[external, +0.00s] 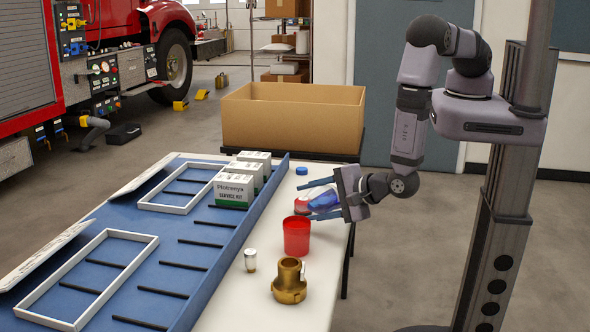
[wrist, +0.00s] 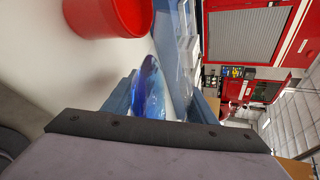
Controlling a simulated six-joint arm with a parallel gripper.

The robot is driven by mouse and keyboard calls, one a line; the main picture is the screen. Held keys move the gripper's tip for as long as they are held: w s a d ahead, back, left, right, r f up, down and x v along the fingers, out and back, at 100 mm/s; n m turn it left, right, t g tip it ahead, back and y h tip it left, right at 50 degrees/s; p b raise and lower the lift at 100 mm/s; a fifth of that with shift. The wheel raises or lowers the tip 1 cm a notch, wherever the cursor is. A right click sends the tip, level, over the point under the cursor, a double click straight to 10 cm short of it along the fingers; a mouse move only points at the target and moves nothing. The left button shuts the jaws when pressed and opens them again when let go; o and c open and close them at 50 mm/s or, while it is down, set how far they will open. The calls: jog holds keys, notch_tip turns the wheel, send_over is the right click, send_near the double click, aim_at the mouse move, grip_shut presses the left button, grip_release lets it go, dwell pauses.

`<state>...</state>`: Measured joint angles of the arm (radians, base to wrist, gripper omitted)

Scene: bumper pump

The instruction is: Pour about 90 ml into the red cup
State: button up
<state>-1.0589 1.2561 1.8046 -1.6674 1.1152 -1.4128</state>
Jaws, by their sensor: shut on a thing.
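The red cup (external: 297,236) stands upright on the white tabletop near its right edge; it also shows at the top of the wrist view (wrist: 108,14). My gripper (external: 304,201) is just above and behind the cup. It is shut on a clear bottle with blue liquid (external: 323,201), which lies strongly tilted between the fingers. In the wrist view the bottle (wrist: 149,92) is beside the cup, apart from it in the picture. I cannot make out its mouth or any falling stream. The inside of the cup and its level are hidden.
A blue cap (external: 301,171) lies behind the gripper. A brass fitting (external: 289,282) and a small white-topped jar (external: 250,260) stand in front of the cup. Left is a blue panel (external: 215,258) with white frames and service-kit boxes (external: 234,190). A large cardboard box (external: 290,120) is behind.

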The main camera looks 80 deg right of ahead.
jog(key=shift+r+n+h+p, duration=0.4)
jog(key=shift+r+n+p, duration=0.15)
jog(key=shift+r, duration=0.2)
dwell(1.0)
jog(key=shift+s+d+r, duration=0.1)
jog(key=shift+s+d, duration=0.1)
jog(key=shift+d, duration=0.1)
dwell(0.4)
jog(key=shift+r+n+g+h, duration=0.25)
jog(key=shift+n+g+h, duration=0.05)
jog(key=shift+n, duration=0.05)
dwell(1.7)
jog(key=shift+f+m+y+b, duration=0.5)
jog(key=shift+f, duration=0.45)
jog(key=shift+f+m, duration=0.1)
jog(key=shift+m, duration=0.2)
jog(key=shift+d, duration=0.1)
jog(key=shift+s+d+f+m+t+y+b, duration=0.1)
jog(key=shift+f+m+t+y+b, duration=0.3)
jog(key=shift+f+t+y, duration=0.1)
jog(key=shift+r, duration=0.15)
dwell(1.1)
